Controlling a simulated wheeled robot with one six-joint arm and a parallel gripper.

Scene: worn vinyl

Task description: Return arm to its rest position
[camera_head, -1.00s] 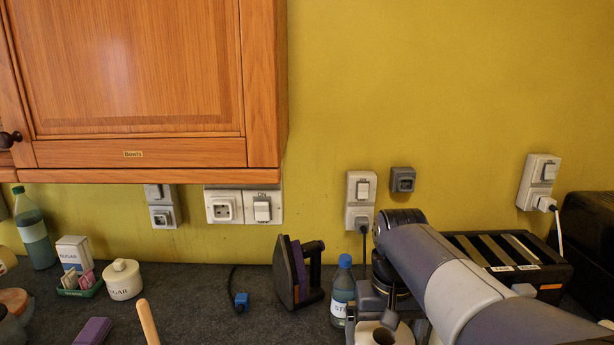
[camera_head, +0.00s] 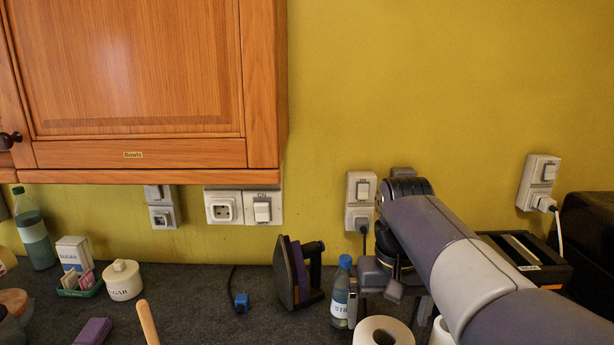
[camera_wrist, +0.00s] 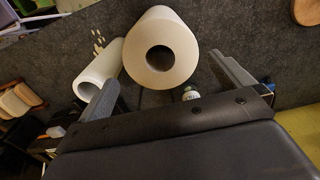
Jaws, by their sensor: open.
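My arm comes in from the lower right of the head view and bends down at the wrist. My gripper (camera_head: 392,302) hangs over the dark counter (camera_head: 200,300), close to a blue-capped bottle (camera_head: 342,292). In the wrist view my gripper (camera_wrist: 165,85) has its two grey fingers wide apart with nothing held. A paper roll (camera_wrist: 181,32) stands beyond the gap between the fingers, and a second roll (camera_wrist: 96,74) is beside it. Their tops also show at the bottom of the head view. Whether a finger touches the bottle is unclear.
A wooden cabinet (camera_head: 130,80) hangs at upper left. An iron (camera_head: 298,272) stands on the counter left of the bottle, near a blue plug (camera_head: 241,301). A black slotted box (camera_head: 540,262) sits behind my arm. Wall sockets (camera_head: 360,200) are behind my gripper.

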